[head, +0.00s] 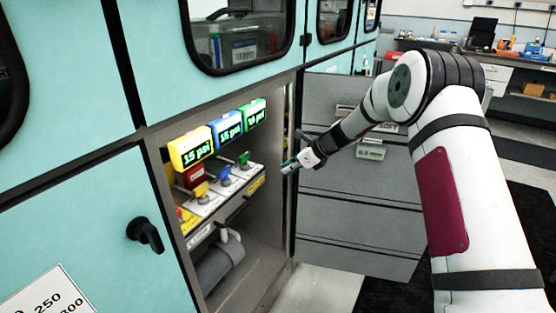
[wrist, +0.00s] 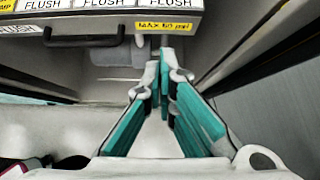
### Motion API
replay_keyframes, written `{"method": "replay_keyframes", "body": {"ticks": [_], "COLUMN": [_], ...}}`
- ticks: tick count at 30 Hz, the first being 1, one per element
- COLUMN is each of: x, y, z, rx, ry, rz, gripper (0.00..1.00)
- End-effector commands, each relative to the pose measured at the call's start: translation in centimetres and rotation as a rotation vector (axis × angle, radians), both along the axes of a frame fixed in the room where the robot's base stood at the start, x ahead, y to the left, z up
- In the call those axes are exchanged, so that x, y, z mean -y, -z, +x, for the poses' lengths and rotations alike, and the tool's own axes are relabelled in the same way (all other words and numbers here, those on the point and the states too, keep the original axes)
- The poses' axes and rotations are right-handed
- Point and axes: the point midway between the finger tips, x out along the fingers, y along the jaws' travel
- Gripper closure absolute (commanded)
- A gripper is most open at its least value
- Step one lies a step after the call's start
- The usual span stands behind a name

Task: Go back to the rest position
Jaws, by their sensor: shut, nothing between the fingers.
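My gripper (head: 290,166) is at the right side of the open cabinet bay in the head view, in front of the valve panel. In the wrist view my gripper (wrist: 164,75) has its teal-padded fingers together at the tips, with nothing between them. Three displays sit above the panel: yellow (head: 191,148) reading 15 psi, blue (head: 227,129) reading 15 psi, and green (head: 255,114), whose reading is hard to make out. Yellow (head: 201,190), blue (head: 225,174) and green (head: 244,159) valve handles stand below them. My gripper appears apart from the handles.
A black handle (head: 145,235) sticks out of the teal cabinet door (head: 90,220) at left. The bay's right wall and grey drawers (head: 355,210) are close to my arm. The wrist view shows the panel's lower edge with a yellow label (wrist: 163,27) and a dark bar handle (wrist: 84,38).

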Motion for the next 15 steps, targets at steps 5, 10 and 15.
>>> {"method": "replay_keyframes", "body": {"ticks": [5, 10, 15], "x": [-0.6, -1.2, -1.1], "y": [-4.4, -10.2, -14.9], "z": [-2.7, -8.3, -14.9], "rx": [0.068, 0.17, 0.26], "ry": [-0.138, -0.379, -0.621], "rz": [-0.079, -0.217, -0.355], "gripper": [1.0, 1.0, 1.0]}}
